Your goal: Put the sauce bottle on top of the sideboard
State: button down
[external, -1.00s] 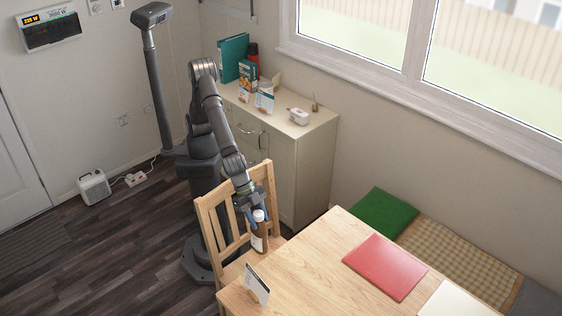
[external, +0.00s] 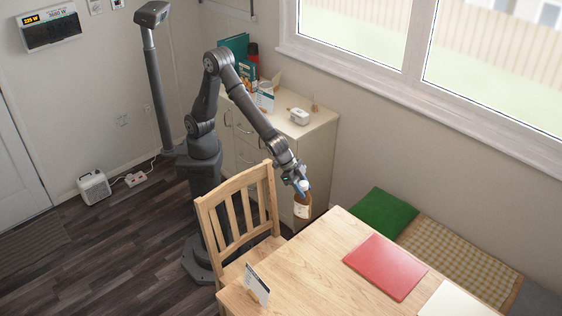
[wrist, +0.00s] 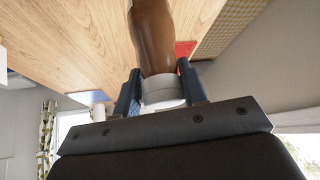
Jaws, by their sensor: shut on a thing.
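The sauce bottle (external: 302,207) is brown with a pale label and a white cap. My gripper (external: 300,187) is shut on it near the cap and holds it upright, in front of the sideboard's right end and by the table's far left corner. In the wrist view the brown bottle (wrist: 154,35) and its white neck (wrist: 160,92) sit between my two fingers (wrist: 160,92). The sideboard (external: 317,134) is cream, with doors and drawers, behind my arm. My arm hides part of its front.
A wooden chair (external: 237,205) stands beside my arm. The table (external: 310,262) carries a red mat (external: 385,266) and a card holder (external: 257,284).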

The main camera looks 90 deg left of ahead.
jog(key=w+a+f+n+y, duration=0.1)
jog(key=a+f+n, duration=0.2)
jog(key=a, duration=1.3)
jog(key=w+a+f+n+y, duration=0.2)
jog(key=a+f, duration=0.1)
jog(key=a, duration=1.3)
jog(key=d+r+m+h, duration=0.1)
jog(key=d, duration=0.8)
jog(key=d+r+m+h, duration=0.1)
jog(key=d+r+m, duration=0.1)
jog(key=d, duration=0.7)
jog(key=s+d+r+m, duration=0.1)
jog(key=d+r, duration=0.1)
jog(key=d, duration=0.7)
jog(key=shift+s+d+r+h, duration=0.1)
jog(key=shift+d+h, duration=0.15)
jog(key=shift+h, duration=0.15)
jog(key=s+d+r+m+h, duration=0.1)
jog(key=s+d+r+m, duration=0.1)
jog(key=s+d, duration=0.7)
jog(key=s+d+r+m+g+h, duration=0.1)
jog(key=s+d+r+m, duration=0.1)
jog(key=s+d, duration=0.7)
jog(key=d+r, duration=0.1)
jog(key=d, duration=0.6)
jog(key=shift+d+r+m, duration=0.15)
jog(key=shift+d+m, duration=0.1)
jog(key=shift+m, duration=0.15)
jog(key=shift+w, duration=0.1)
